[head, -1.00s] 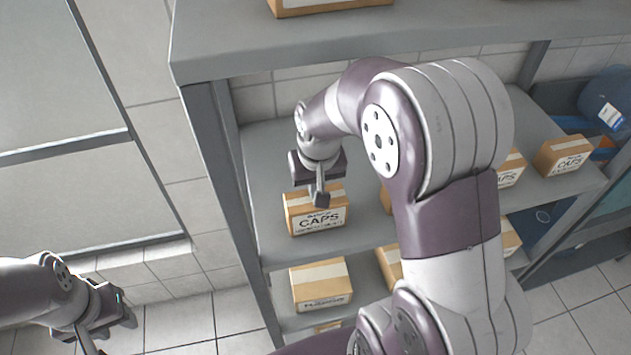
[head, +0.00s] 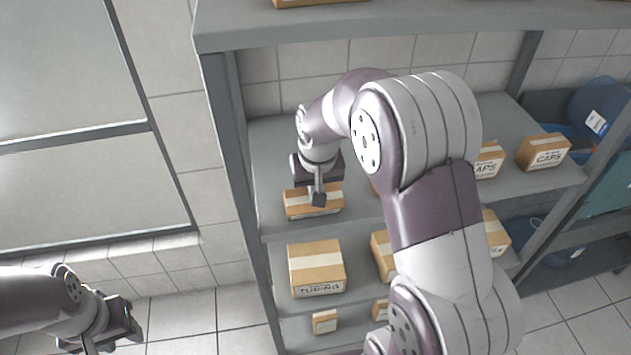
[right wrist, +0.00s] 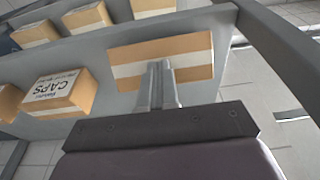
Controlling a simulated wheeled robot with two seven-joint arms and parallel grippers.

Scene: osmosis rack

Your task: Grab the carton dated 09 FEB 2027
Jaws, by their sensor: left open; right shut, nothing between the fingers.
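A carton (head: 298,207) stands at the left end of the middle shelf, brown with a pale tape band. My right gripper (head: 318,198) is shut and empty, with its fingers over this carton. In the right wrist view the closed fingers (right wrist: 160,68) lie across the face of the carton (right wrist: 195,55); I cannot tell if they touch. Other cartons marked CAPS (head: 548,151) stand along the same shelf to the right. No date is readable on any carton. My left gripper (head: 128,325) is open and empty at the lower left, away from the rack.
The grey rack has an upper shelf (head: 400,24) above my right gripper and a left post (head: 228,150) close beside it. A lower shelf holds a TUBING carton (head: 316,268) and others. Blue containers (head: 600,105) stand at the far right. Floor is free at lower left.

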